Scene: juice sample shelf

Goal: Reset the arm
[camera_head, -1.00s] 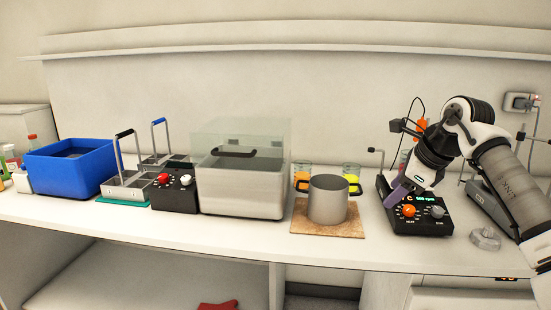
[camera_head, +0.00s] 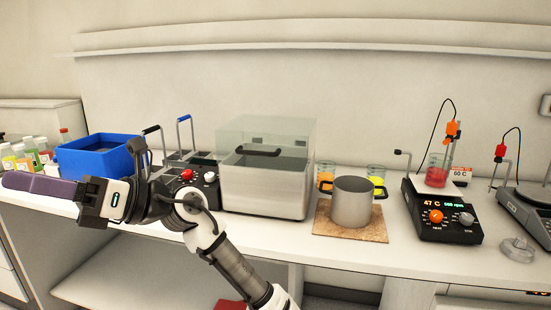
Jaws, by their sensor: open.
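My gripper (camera_head: 14,181), with purple fingers, is at the far left of the head view, pointing left. It is in front of the counter's left part, below the blue tub (camera_head: 100,162). The fingers are seen from the side, so the gap between them is hard to make out; nothing shows held. My arm comes up from the bottom middle and covers part of the counter edge and of the black control box with a red knob (camera_head: 209,184).
Sample bottles (camera_head: 30,152) stand at the left back. A clear-lidded bath (camera_head: 266,187), a steel pot (camera_head: 351,203) on a cork mat, and a hotplate (camera_head: 446,222) with a red beaker (camera_head: 437,170) line the counter.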

